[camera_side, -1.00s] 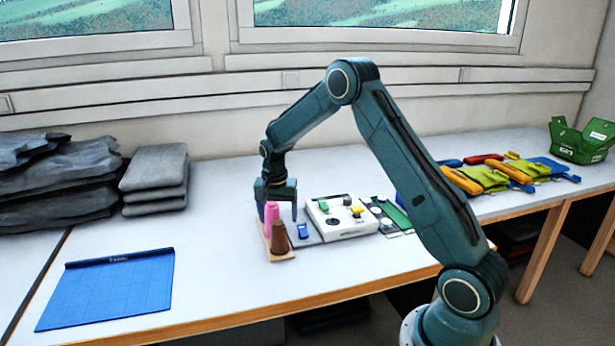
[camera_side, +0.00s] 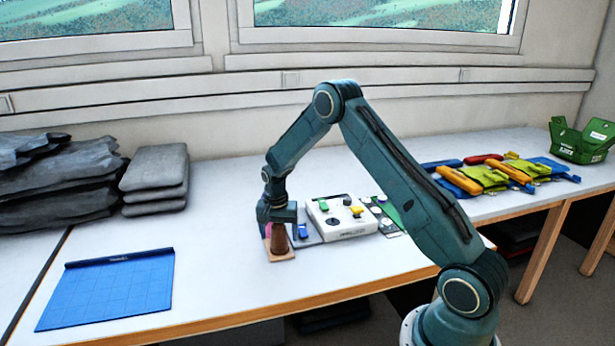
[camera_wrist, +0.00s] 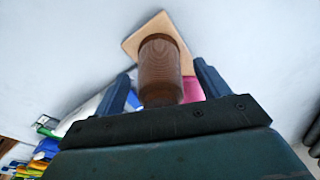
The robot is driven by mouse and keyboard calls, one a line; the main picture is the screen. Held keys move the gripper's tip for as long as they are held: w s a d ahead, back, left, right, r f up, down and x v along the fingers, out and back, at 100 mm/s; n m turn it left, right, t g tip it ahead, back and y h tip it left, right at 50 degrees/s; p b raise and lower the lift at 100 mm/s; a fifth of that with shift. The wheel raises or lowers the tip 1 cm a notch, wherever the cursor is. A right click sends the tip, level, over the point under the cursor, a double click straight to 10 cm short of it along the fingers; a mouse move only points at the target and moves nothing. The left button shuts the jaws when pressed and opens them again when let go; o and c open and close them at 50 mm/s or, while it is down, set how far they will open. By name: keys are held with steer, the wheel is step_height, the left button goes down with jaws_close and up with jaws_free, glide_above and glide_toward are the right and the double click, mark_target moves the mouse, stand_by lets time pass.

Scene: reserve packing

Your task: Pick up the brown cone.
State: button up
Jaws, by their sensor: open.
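The brown cone (camera_side: 278,240) stands upright on a small tan board (camera_side: 282,258) near the middle of the table. In the wrist view the cone (camera_wrist: 159,68) shows between the two fingers of my gripper (camera_wrist: 165,85), with a finger on either side and gaps between. My gripper (camera_side: 279,224) is open and low over the board in the side view, its fingers around the cone's upper part. A pink cone (camera_wrist: 193,90) is partly hidden behind the brown one and by my gripper.
A white box with coloured parts (camera_side: 342,222) stands close to the right of the board. A blue mat (camera_side: 108,290) lies at left, with grey folded cloths (camera_side: 156,180) behind it. Coloured tools and a green crate (camera_side: 580,145) are far right. The table front is clear.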

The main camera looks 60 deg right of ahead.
steer(key=shift+f, duration=0.45)
steer(key=shift+c, duration=0.4)
steer(key=c, duration=1.1)
